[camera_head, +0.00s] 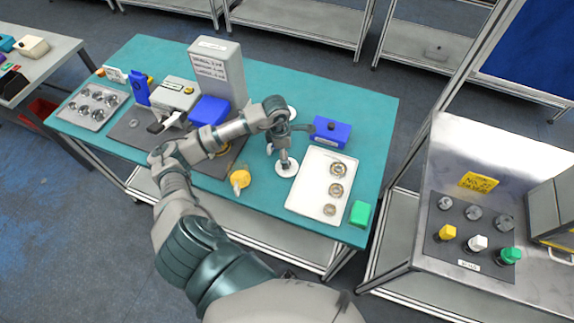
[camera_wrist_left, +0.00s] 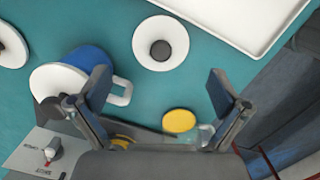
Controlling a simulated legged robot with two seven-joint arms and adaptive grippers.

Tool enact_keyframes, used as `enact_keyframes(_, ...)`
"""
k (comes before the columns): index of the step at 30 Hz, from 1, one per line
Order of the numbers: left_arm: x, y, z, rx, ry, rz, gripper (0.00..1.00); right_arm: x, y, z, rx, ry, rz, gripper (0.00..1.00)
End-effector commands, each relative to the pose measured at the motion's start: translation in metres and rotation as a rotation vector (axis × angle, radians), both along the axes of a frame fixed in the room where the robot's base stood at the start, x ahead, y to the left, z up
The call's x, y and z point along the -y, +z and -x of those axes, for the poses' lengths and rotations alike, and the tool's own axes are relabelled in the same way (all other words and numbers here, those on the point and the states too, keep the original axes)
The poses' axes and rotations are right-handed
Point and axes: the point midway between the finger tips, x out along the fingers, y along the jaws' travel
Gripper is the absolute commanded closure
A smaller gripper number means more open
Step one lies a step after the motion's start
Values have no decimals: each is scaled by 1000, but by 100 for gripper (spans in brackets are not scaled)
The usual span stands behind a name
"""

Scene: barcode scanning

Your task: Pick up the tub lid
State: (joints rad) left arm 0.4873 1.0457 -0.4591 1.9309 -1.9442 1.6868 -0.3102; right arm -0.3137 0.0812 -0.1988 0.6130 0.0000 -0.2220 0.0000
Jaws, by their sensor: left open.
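I take the tub lid to be the white disc with a dark knob (camera_head: 293,171) lying flat on the teal table, left of the white tray. In the left wrist view this disc (camera_wrist_left: 142,43) lies ahead of my fingers, near the middle. My left gripper (camera_head: 283,155) points down over the disc in the head view. In the left wrist view my gripper (camera_wrist_left: 160,82) is open, with nothing between its fingers. A blue container with a white handle (camera_wrist_left: 122,94) stands to the left there, partly under another white disc (camera_wrist_left: 55,80). My right gripper is not in view.
The white tray (camera_head: 308,190) with several round metal parts lies to the right. A blue box (camera_head: 338,134) stands behind it and a green block (camera_head: 360,214) in front. A yellow round piece (camera_head: 241,178) lies left of the disc. A grey machine (camera_head: 217,72) stands further back.

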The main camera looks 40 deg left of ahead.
Motion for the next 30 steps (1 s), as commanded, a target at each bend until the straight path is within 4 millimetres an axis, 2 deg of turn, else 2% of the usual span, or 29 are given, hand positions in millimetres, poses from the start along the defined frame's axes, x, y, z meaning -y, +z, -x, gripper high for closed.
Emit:
enact_keyframes(3, 1, -14, -1, -1, 0, 1, 0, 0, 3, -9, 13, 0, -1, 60)
enact_keyframes(8, 1, -25, 0, -2, 1, 2, 0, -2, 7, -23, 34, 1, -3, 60)
enact_keyframes(16, 3, -64, -2, -1, 1, 2, 0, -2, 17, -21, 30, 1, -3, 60)
enact_keyframes(25, 4, -70, -2, 1, 0, -1, 0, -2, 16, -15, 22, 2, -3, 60)
enact_keyframes(30, 4, -70, -3, 1, 0, -1, 43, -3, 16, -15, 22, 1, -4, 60)
